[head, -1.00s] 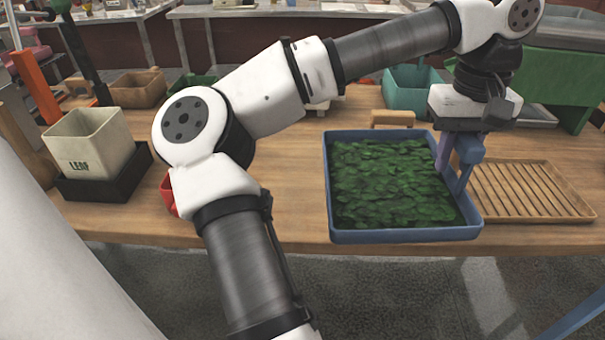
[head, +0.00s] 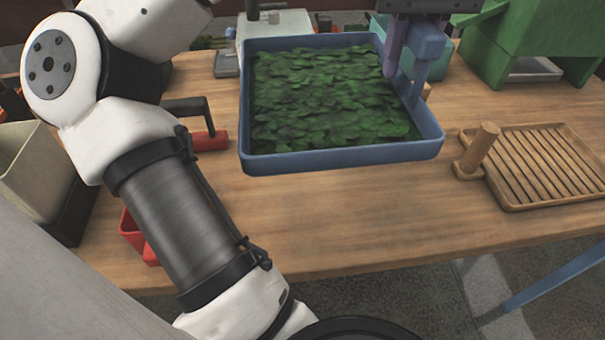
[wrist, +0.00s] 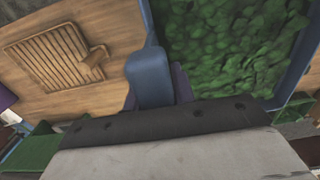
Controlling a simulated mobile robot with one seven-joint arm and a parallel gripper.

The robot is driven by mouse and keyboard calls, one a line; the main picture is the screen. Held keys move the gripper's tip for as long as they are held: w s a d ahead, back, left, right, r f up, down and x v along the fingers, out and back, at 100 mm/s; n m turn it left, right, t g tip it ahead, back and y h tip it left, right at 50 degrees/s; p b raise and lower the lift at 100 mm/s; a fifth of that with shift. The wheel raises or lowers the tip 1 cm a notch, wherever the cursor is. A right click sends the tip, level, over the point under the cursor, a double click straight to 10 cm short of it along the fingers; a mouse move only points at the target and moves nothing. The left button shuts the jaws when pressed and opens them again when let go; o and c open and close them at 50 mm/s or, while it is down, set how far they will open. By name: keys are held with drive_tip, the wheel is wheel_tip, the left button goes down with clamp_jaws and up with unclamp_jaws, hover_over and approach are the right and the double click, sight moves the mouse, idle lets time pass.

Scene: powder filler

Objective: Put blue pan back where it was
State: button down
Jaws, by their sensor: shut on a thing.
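The blue pan (head: 340,158) is a square tray filled with green leaves. In the head view it is held above the table, roughly level. My gripper (head: 405,62) is shut on the pan's right wall, one finger inside and one outside. In the wrist view my gripper (wrist: 158,85) grips the rim, with the leaves to its right; the pan's blue wall (wrist: 305,50) also shows there. The far side of the pan is partly hidden by nothing but my gripper at the top right.
A slatted wooden rack (head: 545,165) lies at the right, with a wooden peg-like piece (head: 478,150) at its left edge. A green machine (head: 520,40) stands behind. A beige bin (head: 30,170) and red items (head: 135,235) are at the left. The front-centre table (head: 350,220) is bare.

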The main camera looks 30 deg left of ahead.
sight(395, 90)
drive_tip(key=shift+a+r, duration=0.1)
drive_tip(key=shift+a, duration=0.1)
drive_tip(key=shift+a+f, duration=0.1)
drive_tip(key=shift+f, duration=0.1)
wheel_tip(395, 90, down, 19)
drive_tip(key=shift+f, duration=0.2)
drive_tip(key=shift+f, duration=0.1)
drive_tip(key=shift+f, duration=0.15)
drive_tip(key=c, duration=1.2)
unclamp_jaws()
drive_tip(key=shift+o, duration=0.2)
drive_tip(key=shift+r, duration=0.2)
wheel_tip(395, 90, up, 12)
drive_tip(key=shift+r+b, duration=0.1)
drive_tip(key=shift+b, duration=0.2)
